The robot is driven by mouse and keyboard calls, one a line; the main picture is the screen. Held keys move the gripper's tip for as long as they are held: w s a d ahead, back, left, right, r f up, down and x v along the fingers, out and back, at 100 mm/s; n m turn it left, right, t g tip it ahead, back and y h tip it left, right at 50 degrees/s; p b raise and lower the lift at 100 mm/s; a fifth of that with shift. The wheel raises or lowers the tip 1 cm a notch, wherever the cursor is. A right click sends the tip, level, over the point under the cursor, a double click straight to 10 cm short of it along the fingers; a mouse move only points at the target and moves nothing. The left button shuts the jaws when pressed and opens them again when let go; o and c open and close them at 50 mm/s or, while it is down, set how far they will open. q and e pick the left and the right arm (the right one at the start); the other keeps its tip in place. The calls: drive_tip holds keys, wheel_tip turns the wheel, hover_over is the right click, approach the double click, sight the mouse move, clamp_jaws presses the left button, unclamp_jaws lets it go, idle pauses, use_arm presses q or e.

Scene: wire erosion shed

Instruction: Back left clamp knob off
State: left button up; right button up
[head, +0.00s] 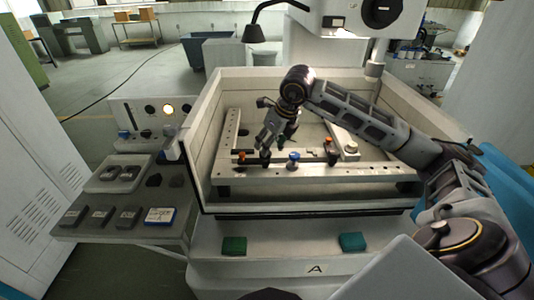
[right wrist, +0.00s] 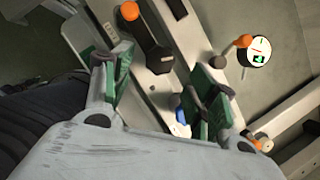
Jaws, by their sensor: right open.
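My right gripper (head: 270,143) points down over the front rail (head: 350,172) of the machine tank. In the right wrist view its green-padded fingers (right wrist: 160,78) are apart, with nothing held between them. A black clamp with an orange knob (right wrist: 130,12) shows between and beyond the fingers. A blue knob (right wrist: 181,116) sits close to the right finger, partly hidden. In the head view an orange knob (head: 241,154) stands left of my fingers, the blue knob (head: 293,157) just right of them, and another orange knob (head: 328,142) farther right. I cannot tell which is the back left knob. My left gripper is not in view.
Tank walls (head: 202,115) surround the rails. A side shelf (head: 95,228) at left carries a tray (head: 115,185), dark blocks and a blue-edged card (head: 160,215). Green blocks (head: 234,246) lie on the front ledge. A round dial (right wrist: 258,52) shows in the right wrist view.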

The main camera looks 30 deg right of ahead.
drive_tip(key=b+x, duration=0.1)
drive_tip(key=x, duration=0.2)
drive_tip(key=shift+f, duration=0.15)
drive_tip(key=shift+w+f, duration=0.3)
drive_tip(key=shift+f, duration=0.25)
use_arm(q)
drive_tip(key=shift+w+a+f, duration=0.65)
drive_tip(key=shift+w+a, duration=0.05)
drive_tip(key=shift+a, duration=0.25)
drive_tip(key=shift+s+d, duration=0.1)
use_arm(e)
drive_tip(key=shift+c, duration=0.6)
drive_tip(key=c, duration=0.9)
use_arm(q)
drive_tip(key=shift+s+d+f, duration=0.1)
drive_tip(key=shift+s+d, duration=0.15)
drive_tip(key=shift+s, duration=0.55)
